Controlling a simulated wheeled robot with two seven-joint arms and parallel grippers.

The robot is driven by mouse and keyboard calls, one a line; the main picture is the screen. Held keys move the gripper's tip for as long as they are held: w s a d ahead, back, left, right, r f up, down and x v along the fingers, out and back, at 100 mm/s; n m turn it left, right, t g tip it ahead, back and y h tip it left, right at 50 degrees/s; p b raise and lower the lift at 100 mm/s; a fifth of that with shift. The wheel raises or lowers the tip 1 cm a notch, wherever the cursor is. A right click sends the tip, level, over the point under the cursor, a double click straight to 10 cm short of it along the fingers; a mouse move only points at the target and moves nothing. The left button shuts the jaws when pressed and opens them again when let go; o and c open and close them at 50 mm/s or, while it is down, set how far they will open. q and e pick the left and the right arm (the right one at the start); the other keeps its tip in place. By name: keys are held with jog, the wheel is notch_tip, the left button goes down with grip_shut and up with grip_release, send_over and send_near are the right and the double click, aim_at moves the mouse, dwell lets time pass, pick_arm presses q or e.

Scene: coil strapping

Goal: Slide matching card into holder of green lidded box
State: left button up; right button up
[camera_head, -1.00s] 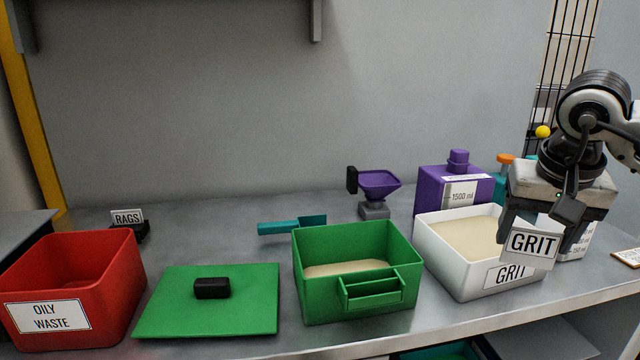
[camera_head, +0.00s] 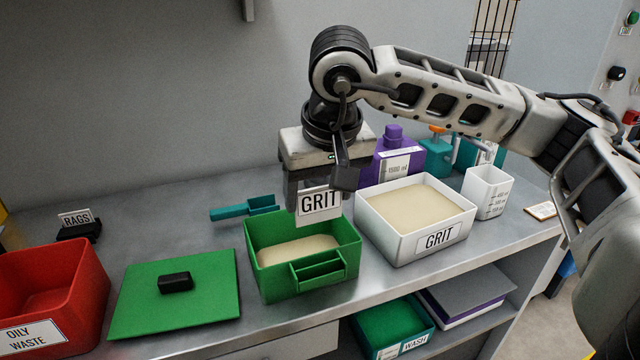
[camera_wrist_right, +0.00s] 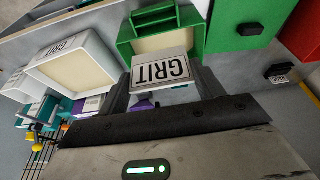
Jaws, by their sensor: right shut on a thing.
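The green box (camera_head: 274,287) stands open on the bench with pale grit-like material inside. An empty green card holder (camera_head: 320,271) is on its front wall. Its green lid (camera_head: 213,314) with a black handle lies flat to the left. My right gripper (camera_head: 318,208) is shut on a white card reading GRIT (camera_head: 319,201), held upright above the back right part of the green box. In the right wrist view the card (camera_wrist_right: 161,69) sits between the fingers, with the green box (camera_wrist_right: 124,37) beyond it. My left gripper is not in view.
A white box labelled GRIT (camera_head: 400,251) stands just right of the green box. A red OILY WASTE bin (camera_head: 85,290) is at the left. A teal scoop (camera_head: 229,212) lies behind. Purple container (camera_head: 385,158) and a white measuring cup (camera_head: 486,192) stand at the back right.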

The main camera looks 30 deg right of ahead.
aim_at(319, 215)
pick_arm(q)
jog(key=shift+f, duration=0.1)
pick_arm(e)
jog(key=shift+s+f+b, duration=0.1)
jog(key=shift+s+b, duration=0.05)
jog(key=shift+b, duration=0.2)
jog(key=shift+f+b, duration=0.5)
jog(key=shift+f, duration=0.05)
jog(key=shift+f+b, duration=0.85)
jog(key=shift+f, duration=0.05)
pick_arm(q)
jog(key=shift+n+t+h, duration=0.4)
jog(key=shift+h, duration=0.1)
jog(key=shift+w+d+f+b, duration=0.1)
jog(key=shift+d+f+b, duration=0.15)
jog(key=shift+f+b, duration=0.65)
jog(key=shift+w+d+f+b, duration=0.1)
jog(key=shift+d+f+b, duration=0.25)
jog(key=shift+b, duration=0.95)
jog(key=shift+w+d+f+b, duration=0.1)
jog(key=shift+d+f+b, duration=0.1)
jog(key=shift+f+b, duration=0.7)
pick_arm(e)
jog(key=shift+f, duration=3.45)
pick_arm(q)
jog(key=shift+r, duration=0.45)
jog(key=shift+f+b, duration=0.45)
jog(key=shift+b, duration=0.1)
